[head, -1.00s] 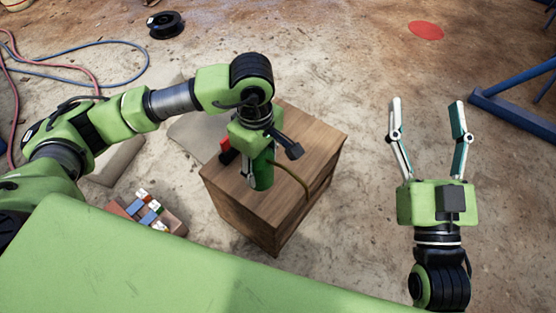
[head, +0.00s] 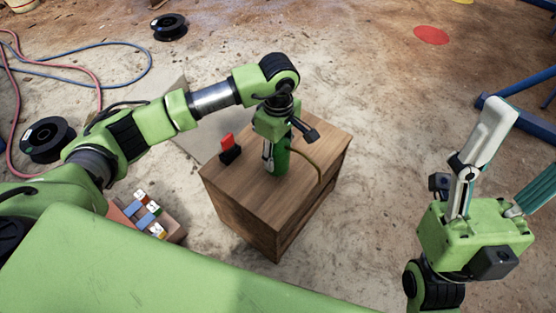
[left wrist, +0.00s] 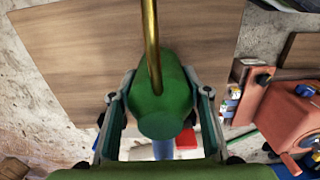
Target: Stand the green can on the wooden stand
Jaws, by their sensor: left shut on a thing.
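The green can (head: 282,156) with a thin brass spout (head: 309,160) is upright in my left gripper (head: 275,160). It is over the top of the wooden stand (head: 240,187), near its middle. I cannot tell whether its base touches the wood. In the left wrist view the can (left wrist: 163,90) sits between the two fingers (left wrist: 155,118), which close on its sides; the spout (left wrist: 152,40) runs across the wooden top (left wrist: 85,50). My right gripper (head: 522,145) is open and empty at the right, away from the stand.
A red thing on a black base (head: 229,148) stands on the wooden top, left of the can. A tray of small coloured blocks (head: 172,229) lies on the floor at the stand's left. Black spools (head: 48,139) and hoses (head: 85,55) lie further left.

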